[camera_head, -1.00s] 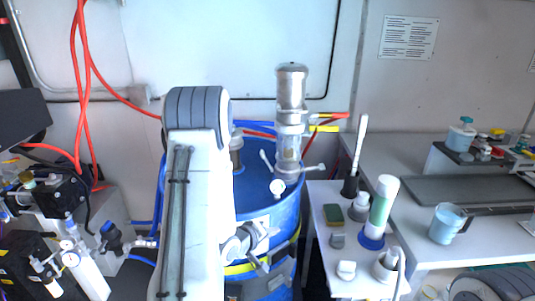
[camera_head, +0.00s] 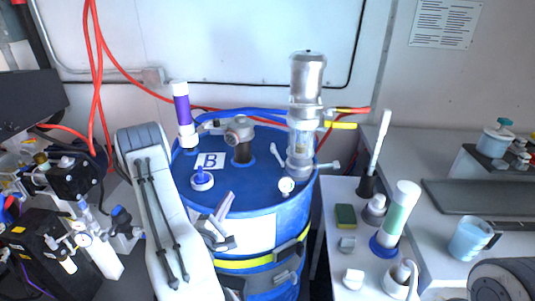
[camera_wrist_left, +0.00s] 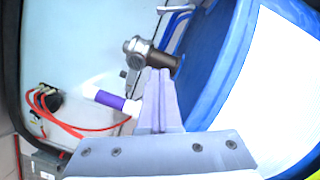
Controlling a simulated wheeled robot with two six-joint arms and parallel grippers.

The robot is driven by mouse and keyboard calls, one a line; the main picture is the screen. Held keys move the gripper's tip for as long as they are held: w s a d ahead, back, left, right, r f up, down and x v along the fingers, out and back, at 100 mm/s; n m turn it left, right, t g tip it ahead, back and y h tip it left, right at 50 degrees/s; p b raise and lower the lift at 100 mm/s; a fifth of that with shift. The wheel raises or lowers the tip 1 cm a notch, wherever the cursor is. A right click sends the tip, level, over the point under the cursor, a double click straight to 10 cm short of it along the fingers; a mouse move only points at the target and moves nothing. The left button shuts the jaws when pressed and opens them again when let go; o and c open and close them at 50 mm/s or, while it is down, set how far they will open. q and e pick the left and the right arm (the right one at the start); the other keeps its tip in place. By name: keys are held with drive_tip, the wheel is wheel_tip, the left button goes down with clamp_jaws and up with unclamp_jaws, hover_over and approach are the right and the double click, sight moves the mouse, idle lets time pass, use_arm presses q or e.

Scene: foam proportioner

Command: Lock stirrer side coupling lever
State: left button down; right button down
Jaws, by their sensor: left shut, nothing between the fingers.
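The stirrer (camera_head: 306,95) is a silver cylinder with a clear lower section, standing upright on the blue drum (camera_head: 262,205). A small light lever (camera_head: 278,152) sticks out at its left and another lever (camera_head: 330,165) at its right; I cannot tell which is the stirrer side one. A grey pipe fitting (camera_head: 240,138) stands on the lid and shows in the left wrist view (camera_wrist_left: 150,52). My left gripper (camera_head: 225,207) is shut and empty in front of the drum, apart from the levers. Its closed fingers also show in the left wrist view (camera_wrist_left: 158,75). My right gripper is not visible.
A purple and white cylinder (camera_head: 183,115) stands at the lid's left, near a "B" label (camera_head: 211,160). Red hoses (camera_head: 98,90) hang at the left wall. A white side table (camera_head: 335,260) carries a sponge (camera_head: 345,216) and a green-white bottle (camera_head: 397,215).

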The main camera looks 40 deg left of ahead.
sight(278, 156)
use_arm(q)
drive_tip(key=shift+h, duration=0.3)
drive_tip(key=b+x, duration=0.2)
drive_tip(key=b, duration=0.1)
drive_tip(key=b+x, duration=0.2)
drive_tip(key=x, duration=0.1)
drive_tip(key=d+b+x, duration=0.1)
drive_tip(key=b+x, duration=0.1)
drive_tip(key=b, duration=0.1)
drive_tip(key=shift+w+f+b, duration=0.2)
drive_tip(key=shift+w+b, duration=0.1)
drive_tip(key=shift+w, duration=0.25)
drive_tip(key=p+x, duration=0.1)
drive_tip(key=x, duration=0.3)
drive_tip(key=p+x, duration=0.1)
drive_tip(key=x, duration=0.3)
drive_tip(key=r+p+x, duration=0.1)
drive_tip(key=x, duration=0.3)
drive_tip(key=shift+a+r, duration=0.1)
drive_tip(key=shift+w+d+r+p, duration=0.25)
drive_tip(key=shift+d+r+p, duration=0.05)
drive_tip(key=shift+d, duration=0.25)
drive_tip(key=shift+w+d+r+p, duration=0.2)
drive_tip(key=shift+d+r+p, duration=0.15)
drive_tip(key=shift+d, duration=0.2)
drive_tip(key=shift+w+d+r, duration=0.1)
drive_tip(key=shift+w+d, duration=0.15)
drive_tip(key=shift+d, duration=0.15)
